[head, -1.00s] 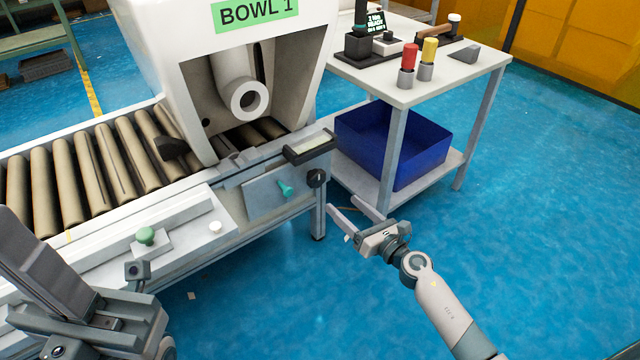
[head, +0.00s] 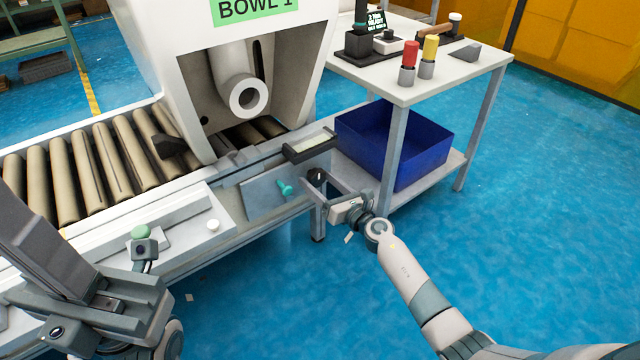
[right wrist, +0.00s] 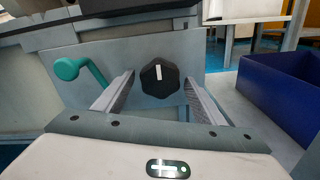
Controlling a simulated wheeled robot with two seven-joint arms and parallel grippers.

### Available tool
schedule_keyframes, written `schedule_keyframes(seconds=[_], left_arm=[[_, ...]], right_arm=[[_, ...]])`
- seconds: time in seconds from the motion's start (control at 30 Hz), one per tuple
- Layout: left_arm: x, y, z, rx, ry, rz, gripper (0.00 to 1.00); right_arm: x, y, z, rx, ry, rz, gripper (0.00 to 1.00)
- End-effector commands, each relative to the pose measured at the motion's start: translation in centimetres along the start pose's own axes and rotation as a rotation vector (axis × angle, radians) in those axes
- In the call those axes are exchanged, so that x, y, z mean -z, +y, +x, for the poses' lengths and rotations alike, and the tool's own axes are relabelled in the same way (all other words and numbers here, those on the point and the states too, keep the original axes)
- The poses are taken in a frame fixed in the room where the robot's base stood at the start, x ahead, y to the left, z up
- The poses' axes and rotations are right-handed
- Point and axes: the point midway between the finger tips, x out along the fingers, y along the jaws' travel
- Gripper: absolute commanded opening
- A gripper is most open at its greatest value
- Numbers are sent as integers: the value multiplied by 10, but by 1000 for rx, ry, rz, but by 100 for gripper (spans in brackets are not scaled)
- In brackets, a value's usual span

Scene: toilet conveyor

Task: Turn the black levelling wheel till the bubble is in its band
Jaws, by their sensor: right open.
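The black levelling wheel (head: 317,175) sits on the grey plate at the right end of the conveyor. In the right wrist view the wheel (right wrist: 160,77) has a white mark, close to upright. My right gripper (right wrist: 158,92) is open, with one finger on each side of the wheel and gaps showing. In the head view my right gripper (head: 325,188) is at the wheel. The level vial (head: 310,146) lies in a dark frame above the wheel; its bubble is too small to make out. My left gripper (head: 75,290) is at the lower left, its fingertips not clearly shown.
A teal lever (head: 286,188) is left of the wheel, also in the right wrist view (right wrist: 70,68). A blue bin (head: 395,145) stands on the shelf of the white table (head: 440,75) to the right. A white bowl (head: 150,60) stands over the rollers.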

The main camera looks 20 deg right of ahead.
Motion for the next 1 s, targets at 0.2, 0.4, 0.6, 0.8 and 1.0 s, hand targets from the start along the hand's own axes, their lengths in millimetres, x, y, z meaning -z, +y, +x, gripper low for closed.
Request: schedule_keyframes(seconds=[0.2, 0.4, 0.6, 0.8, 1.0], left_arm=[[0, 0, -1, -2, -5, 1, 0], [0, 0, -2, -5, -8, 2, 0], [0, 0, -2, -8, -9, 3, 0], [0, -1, -1, -8, -10, 6, 0], [3, -4, -2, -6, -21, 17, 0]], right_arm=[[0, 0, 0, 0, 0, 1, 55], [0, 0, 0, 0, 0, 1, 23], [0, 0, 0, 0, 0, 11, 23], [0, 0, 0, 1, 1, 59, 23], [-1, 1, 0, 1, 1, 164, 23]])
